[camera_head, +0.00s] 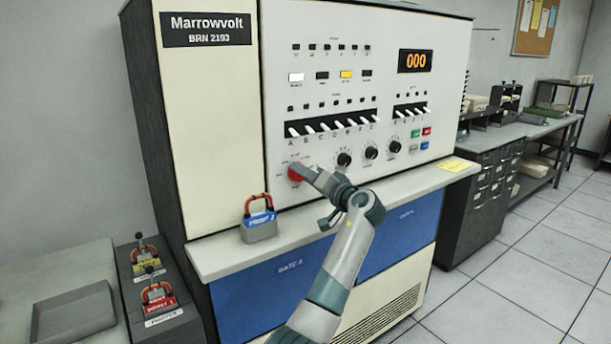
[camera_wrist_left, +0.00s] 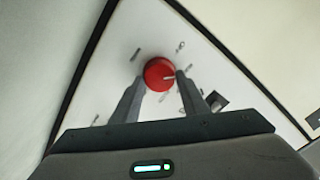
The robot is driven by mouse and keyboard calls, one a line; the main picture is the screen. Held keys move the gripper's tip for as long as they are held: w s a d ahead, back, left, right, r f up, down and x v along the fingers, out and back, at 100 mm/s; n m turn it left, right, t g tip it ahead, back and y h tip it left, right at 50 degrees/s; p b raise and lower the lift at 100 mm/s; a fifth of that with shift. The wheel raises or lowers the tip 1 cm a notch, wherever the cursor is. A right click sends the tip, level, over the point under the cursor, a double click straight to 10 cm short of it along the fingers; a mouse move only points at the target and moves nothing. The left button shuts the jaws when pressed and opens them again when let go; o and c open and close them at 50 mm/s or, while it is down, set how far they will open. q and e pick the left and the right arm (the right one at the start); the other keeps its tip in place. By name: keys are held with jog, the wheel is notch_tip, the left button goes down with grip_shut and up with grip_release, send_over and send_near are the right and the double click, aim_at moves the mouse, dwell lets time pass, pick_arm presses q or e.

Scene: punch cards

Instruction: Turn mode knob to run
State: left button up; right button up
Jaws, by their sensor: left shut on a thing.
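The mode knob is a round red knob (camera_head: 295,172) low on the left of the cream panel. It also shows in the left wrist view (camera_wrist_left: 158,72), with a white pointer line toward the right of that picture. The labels around it are too small to read. My left gripper (camera_head: 308,173) reaches the panel from the lower right. In the left wrist view its two fingers (camera_wrist_left: 161,82) stand on either side of the knob and are shut on it. My right gripper is not in view.
A ledge (camera_head: 330,225) juts out below the panel, with a blue padlock (camera_head: 259,225) on it. White switches (camera_head: 335,126) and black knobs (camera_head: 371,152) are close by on the panel. More padlocks (camera_head: 158,299) sit at lower left.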

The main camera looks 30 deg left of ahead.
pick_arm(q)
jog(key=o, duration=1)
jog(key=shift+d, duration=0.15)
jog(key=shift+b+v, duration=2.15)
jog(key=shift+v, duration=6.45)
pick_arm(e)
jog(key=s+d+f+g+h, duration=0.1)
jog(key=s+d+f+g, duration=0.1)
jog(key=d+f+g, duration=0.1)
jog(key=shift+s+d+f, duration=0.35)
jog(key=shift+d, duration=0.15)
pick_arm(q)
jog(key=shift+f, duration=0.1)
